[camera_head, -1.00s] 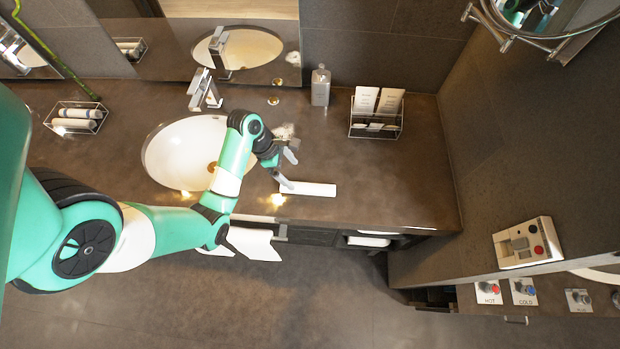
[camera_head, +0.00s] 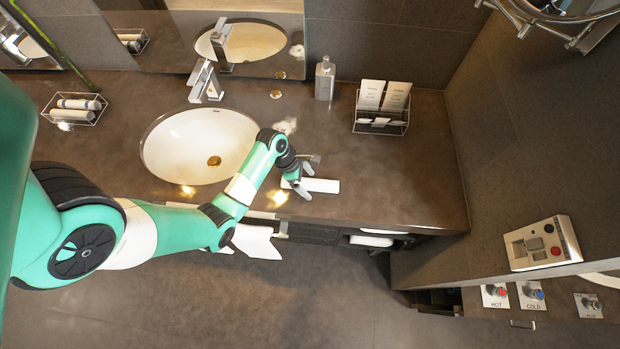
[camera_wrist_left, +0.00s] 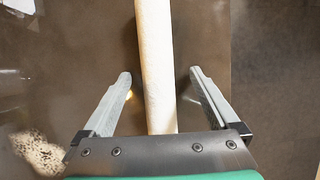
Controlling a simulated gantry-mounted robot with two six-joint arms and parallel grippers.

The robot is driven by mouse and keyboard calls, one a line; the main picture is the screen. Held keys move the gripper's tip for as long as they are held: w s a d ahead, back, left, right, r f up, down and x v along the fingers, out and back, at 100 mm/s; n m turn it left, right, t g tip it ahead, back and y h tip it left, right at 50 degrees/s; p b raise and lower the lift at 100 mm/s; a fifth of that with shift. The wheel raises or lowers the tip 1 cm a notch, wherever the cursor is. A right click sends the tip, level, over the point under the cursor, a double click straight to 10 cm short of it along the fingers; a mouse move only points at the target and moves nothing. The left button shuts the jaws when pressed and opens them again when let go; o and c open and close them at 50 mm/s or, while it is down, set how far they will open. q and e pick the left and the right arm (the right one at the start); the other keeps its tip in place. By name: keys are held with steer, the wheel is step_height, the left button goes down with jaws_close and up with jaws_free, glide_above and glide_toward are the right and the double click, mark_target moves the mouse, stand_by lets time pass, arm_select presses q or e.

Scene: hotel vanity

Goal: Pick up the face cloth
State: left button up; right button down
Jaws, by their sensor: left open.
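A long, narrow white cloth (camera_head: 322,186), which I take to be the face cloth, lies folded on the brown counter to the right of the sink. My left gripper (camera_head: 306,182) is open at the left end of the cloth. In the left wrist view the cloth (camera_wrist_left: 155,50) runs between the two spread fingers of the left gripper (camera_wrist_left: 160,75), with a gap on each side. The cloth's near end is hidden behind the gripper body. My right gripper is not in view.
The sink (camera_head: 195,150) is left of the gripper. A soap bottle (camera_head: 324,80) and a wire card holder (camera_head: 381,108) stand towards the back. A pale sponge-like thing (camera_wrist_left: 40,150) lies left of the cloth. White towels (camera_head: 256,241) hang below the counter's front edge. Counter right of the cloth is clear.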

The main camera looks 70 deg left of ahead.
mark_target(312, 181)
arm_select(q)
steer(key=c, duration=1.4)
steer(key=shift+r, duration=0.5)
steer(key=shift+c, duration=0.2)
step_height(312, 181, up, 3)
steer(key=shift+f+p, duration=0.15)
steer(key=shift+p, duration=0.65)
steer(key=s+d+r+p, duration=0.1)
steer(key=s+r+p, duration=0.5)
steer(key=s, duration=0.8)
step_height(312, 181, up, 3)
steer(key=shift+d+r, duration=0.2)
